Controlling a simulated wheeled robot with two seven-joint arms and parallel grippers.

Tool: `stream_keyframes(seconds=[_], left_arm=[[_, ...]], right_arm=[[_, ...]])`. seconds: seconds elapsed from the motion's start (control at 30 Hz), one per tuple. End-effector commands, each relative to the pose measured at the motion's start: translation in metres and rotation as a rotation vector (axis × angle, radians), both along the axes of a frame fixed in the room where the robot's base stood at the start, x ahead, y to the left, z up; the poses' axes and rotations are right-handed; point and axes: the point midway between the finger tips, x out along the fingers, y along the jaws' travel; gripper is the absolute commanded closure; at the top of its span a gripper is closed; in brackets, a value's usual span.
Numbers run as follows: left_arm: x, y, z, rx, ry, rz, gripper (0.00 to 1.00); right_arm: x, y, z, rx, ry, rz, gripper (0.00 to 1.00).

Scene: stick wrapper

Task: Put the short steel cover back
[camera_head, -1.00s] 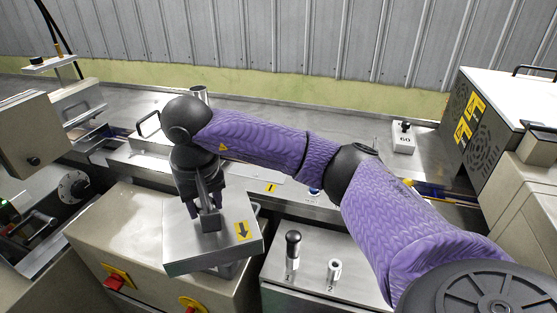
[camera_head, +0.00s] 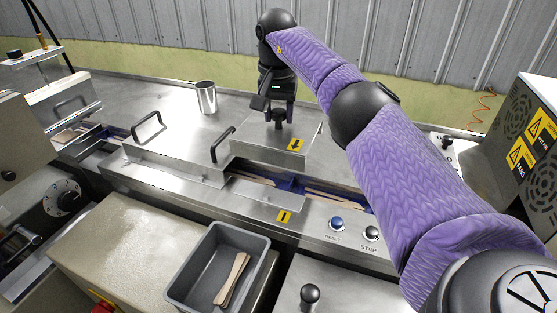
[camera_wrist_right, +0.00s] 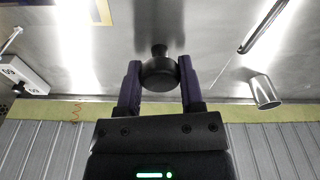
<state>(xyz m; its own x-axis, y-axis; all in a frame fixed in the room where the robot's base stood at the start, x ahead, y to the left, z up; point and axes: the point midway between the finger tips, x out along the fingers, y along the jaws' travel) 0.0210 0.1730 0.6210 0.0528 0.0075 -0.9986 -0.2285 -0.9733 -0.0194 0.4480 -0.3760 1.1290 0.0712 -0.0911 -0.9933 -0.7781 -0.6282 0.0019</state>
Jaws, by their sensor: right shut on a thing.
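The short steel cover (camera_head: 262,143) is a flat steel box lid with a yellow arrow label and a dark round knob (camera_head: 280,116). My right gripper (camera_head: 279,110) is shut on that knob from above; in the right wrist view the knob (camera_wrist_right: 160,73) sits between the two fingers. The cover is level, over the far side of the open channel (camera_head: 300,190), just right of the long cover. I cannot tell whether it touches the machine. Blue parts and wooden sticks show in the channel in front of it. My left gripper is not in view.
The long steel cover (camera_head: 180,158) with two black handles lies left of the opening. A steel cup (camera_head: 206,97) stands behind it. A grey bin (camera_head: 200,265) with wooden sticks is in front.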

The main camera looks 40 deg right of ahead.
Motion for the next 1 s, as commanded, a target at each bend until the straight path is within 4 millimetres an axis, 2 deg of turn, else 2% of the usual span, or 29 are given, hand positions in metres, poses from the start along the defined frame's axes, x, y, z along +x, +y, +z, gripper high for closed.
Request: stream_keyframes(seconds=[0.07, 0.3, 0.47, 0.6, 0.9, 0.93, 1.0], left_arm=[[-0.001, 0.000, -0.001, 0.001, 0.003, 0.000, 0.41], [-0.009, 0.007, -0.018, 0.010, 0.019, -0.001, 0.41], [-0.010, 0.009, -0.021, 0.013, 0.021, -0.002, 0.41], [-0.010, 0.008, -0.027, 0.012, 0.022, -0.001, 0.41], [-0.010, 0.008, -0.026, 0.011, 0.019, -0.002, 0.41], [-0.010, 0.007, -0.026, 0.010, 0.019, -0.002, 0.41], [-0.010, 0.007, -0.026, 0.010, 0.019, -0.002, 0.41]], right_arm=[[0.000, -0.001, -0.002, 0.001, -0.001, -0.004, 1.00], [-0.001, -0.001, -0.055, 0.001, 0.003, -0.005, 1.00], [-0.001, -0.001, -0.072, 0.001, 0.001, -0.006, 1.00], [-0.001, -0.001, -0.097, 0.001, 0.001, -0.006, 1.00], [-0.001, -0.001, -0.101, 0.000, -0.001, -0.006, 1.00], [-0.001, -0.001, -0.102, 0.001, 0.001, -0.006, 0.49], [-0.001, -0.001, -0.101, 0.001, 0.001, -0.006, 0.35]])
